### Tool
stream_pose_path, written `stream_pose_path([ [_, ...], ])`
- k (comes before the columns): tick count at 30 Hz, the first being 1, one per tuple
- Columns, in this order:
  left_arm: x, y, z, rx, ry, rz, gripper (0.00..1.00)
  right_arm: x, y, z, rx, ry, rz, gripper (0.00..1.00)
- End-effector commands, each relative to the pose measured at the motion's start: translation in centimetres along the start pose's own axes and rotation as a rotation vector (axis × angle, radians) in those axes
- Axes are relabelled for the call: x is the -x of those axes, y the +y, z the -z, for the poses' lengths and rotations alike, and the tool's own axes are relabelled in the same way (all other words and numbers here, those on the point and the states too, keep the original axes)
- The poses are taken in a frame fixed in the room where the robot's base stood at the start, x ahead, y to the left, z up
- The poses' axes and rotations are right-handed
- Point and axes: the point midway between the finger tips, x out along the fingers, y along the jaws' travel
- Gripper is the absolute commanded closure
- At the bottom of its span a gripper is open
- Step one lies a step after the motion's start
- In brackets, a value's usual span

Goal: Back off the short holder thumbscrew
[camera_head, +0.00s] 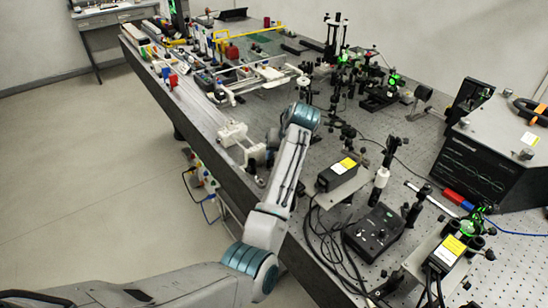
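My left arm reaches in from the lower left over the bench edge. Its wrist bends back left, and my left gripper (240,146), in pale parts, seems to be over the bench's front edge. It is too small to tell whether its fingers are apart or hold anything. Several black post holders stand on the bench; one near the middle carries a pale post (381,178), and a low dark one (412,208) stands to its right. I cannot single out the short holder or its thumbscrew at this size. My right gripper is not in view.
The perforated optical bench (330,262) runs from upper left to lower right. A black control box (374,232) with cables, a yellow-labelled module (338,174) and a large black instrument (478,165) crowd the right. Green-lit optics (382,93) stand farther back. The floor at left is clear.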

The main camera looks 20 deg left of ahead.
Motion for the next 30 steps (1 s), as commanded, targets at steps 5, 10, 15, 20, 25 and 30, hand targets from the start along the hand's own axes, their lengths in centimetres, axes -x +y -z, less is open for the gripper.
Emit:
stream_pose_path([
  [5, -2.9, -0.1, 0.1, -0.002, -0.001, 0.003, 0.63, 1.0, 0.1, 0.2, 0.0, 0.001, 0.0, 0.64],
  [10, -4.5, -0.1, 0.0, 0.0, -0.001, 0.0, 0.63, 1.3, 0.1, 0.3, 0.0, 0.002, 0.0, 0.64],
  [15, -4.9, 0.0, 0.0, 0.0, 0.0, -0.001, 0.63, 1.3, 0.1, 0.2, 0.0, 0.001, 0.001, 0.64],
  [20, -4.9, 0.0, 0.0, 0.0, 0.0, -0.001, 0.63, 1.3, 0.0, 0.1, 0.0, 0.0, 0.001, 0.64],
  [25, -4.8, 0.0, 0.0, 0.0, 0.0, -0.001, 0.97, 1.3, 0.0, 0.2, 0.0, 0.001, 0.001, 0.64],
  [30, -4.8, 0.0, 0.0, 0.0, 0.0, -0.002, 1.0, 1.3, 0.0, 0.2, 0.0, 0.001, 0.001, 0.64],
])
